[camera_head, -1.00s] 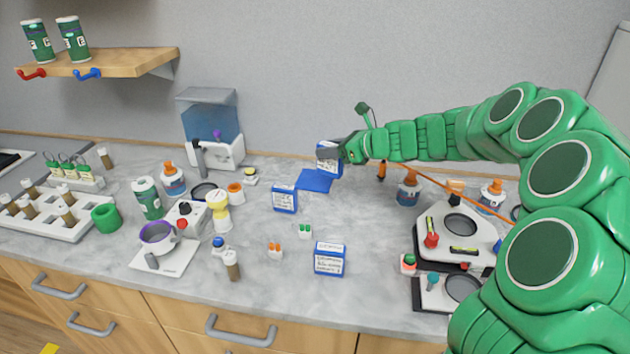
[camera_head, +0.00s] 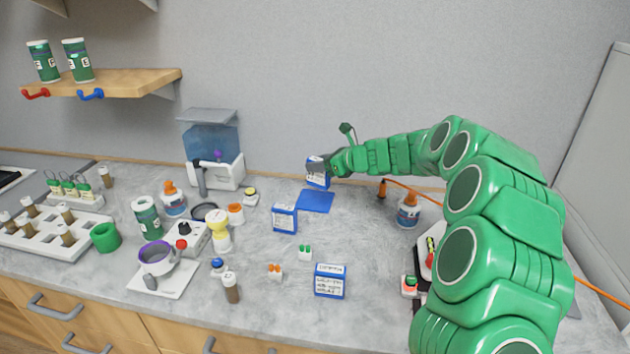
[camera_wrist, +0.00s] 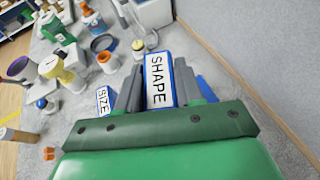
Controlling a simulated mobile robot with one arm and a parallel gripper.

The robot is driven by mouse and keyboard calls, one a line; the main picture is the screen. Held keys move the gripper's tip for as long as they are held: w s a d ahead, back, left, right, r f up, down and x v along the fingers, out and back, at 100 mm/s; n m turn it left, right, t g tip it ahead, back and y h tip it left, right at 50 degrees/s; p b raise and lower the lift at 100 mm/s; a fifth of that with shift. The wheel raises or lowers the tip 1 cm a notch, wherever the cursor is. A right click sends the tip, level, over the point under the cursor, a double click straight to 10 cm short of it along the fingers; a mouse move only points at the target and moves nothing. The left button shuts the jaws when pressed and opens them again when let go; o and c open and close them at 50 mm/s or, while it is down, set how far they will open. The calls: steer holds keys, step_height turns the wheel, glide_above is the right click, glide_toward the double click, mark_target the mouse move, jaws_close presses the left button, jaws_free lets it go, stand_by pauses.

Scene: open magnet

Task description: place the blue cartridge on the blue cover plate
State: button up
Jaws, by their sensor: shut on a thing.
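The blue cartridge (camera_head: 317,172) is a blue and white box, and it stands roughly upright in my gripper (camera_head: 332,165). The wrist view shows it (camera_wrist: 158,80) between both fingers, with the word SHAPE on its white face. In the head view it appears just above the far edge of the blue cover plate (camera_head: 315,202). The plate lies flat on the counter, with nothing seen on its visible top. I cannot tell the exact height of the cartridge over it.
Similar blue and white boxes stand nearer on the counter, one labelled SIZE (camera_head: 284,217) and another at the front (camera_head: 329,281). A water tank device (camera_head: 213,160) stands at the back left. An orange-capped bottle (camera_head: 408,211) is to the right.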

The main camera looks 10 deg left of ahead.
steer(key=shift+w+a+f, duration=0.35)
steer(key=shift+w+f, duration=0.65)
steer(key=shift+f, duration=0.6)
steer(key=shift+w+a+f, duration=0.35)
steer(key=shift+w+f, duration=0.65)
steer(key=shift+f, duration=0.6)
steer(key=shift+w+a+f, duration=0.35)
steer(key=shift+w+f, duration=0.65)
steer(key=shift+f, duration=0.6)
steer(key=shift+f, duration=0.15)
steer(key=o, duration=1.1)
steer(key=shift+d+r, duration=0.1)
steer(key=shift+r, duration=0.1)
steer(key=v, duration=1.1)
steer(key=shift+s+d+r, duration=0.15)
steer(key=shift+s+d, duration=0.05)
steer(key=shift+d, duration=0.1)
